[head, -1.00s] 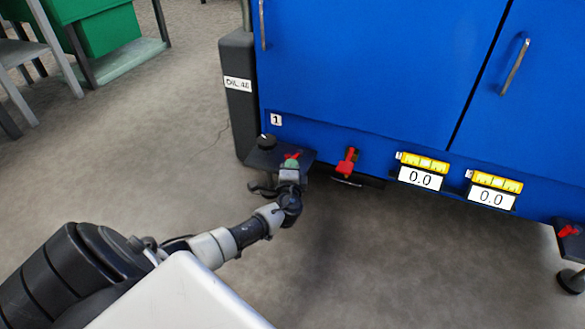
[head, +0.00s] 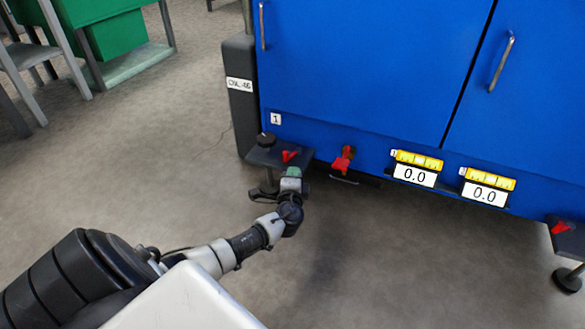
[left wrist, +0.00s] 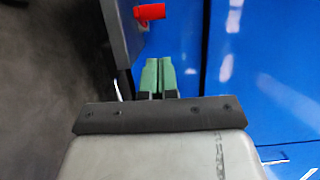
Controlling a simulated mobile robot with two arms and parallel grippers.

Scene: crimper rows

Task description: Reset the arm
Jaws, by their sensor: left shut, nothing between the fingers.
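My left gripper (head: 293,172) is in the head view, in front of the lower left corner of the blue cabinet (head: 365,60). Its green fingers also show in the left wrist view (left wrist: 159,72), shut side by side with nothing between them. A small red handle (head: 291,155) on a dark bracket (head: 262,156) is just above the fingertips, apart from them. In the left wrist view a red handle (left wrist: 150,12) is beyond the fingertips, with a gap. My right gripper is in neither view.
A red valve handle (head: 344,158) is right of the bracket, then two yellow-topped displays (head: 415,175) reading 0.0. Another red handle (head: 562,227) is at the far right. A dark post (head: 239,100) borders the cabinet.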

